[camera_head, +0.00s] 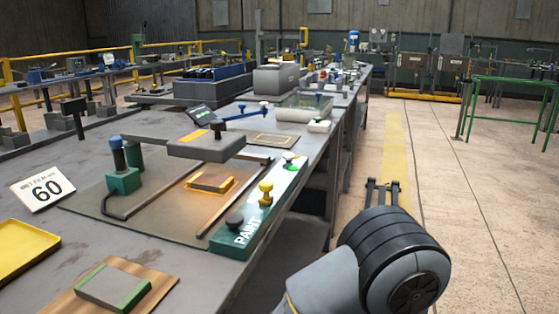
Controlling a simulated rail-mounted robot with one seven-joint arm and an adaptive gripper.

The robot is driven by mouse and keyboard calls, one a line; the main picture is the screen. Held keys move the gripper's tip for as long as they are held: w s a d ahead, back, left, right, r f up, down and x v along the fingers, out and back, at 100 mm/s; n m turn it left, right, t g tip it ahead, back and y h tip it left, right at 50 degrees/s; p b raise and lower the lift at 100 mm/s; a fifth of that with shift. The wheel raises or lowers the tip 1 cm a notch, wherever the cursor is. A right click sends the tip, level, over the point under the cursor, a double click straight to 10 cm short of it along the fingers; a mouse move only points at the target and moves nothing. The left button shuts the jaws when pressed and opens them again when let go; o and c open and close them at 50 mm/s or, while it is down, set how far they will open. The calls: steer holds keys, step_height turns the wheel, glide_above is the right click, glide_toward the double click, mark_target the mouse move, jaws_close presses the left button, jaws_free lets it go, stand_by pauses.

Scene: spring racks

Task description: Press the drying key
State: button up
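A green-and-white key panel (228,243) marked PAINT lies along the front edge of the long bench. It carries a dark key (234,220), a yellow key (266,192) and a green key (289,157). No readable label shows which of them is the drying key. My gripper (384,183) is over the floor to the right of the bench, apart from the panel. Its two fingers point away from the camera and stand apart with nothing between them. My arm's thick wrist hides the gripper's base.
Left of the panel stands a paint station with a flat grey head (206,146) over an orange frame (208,182). The aisle (450,200) to the right is clear.

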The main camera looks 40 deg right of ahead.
steer(key=shift+c, duration=0.5)
jaws_close()
stand_by(1.3)
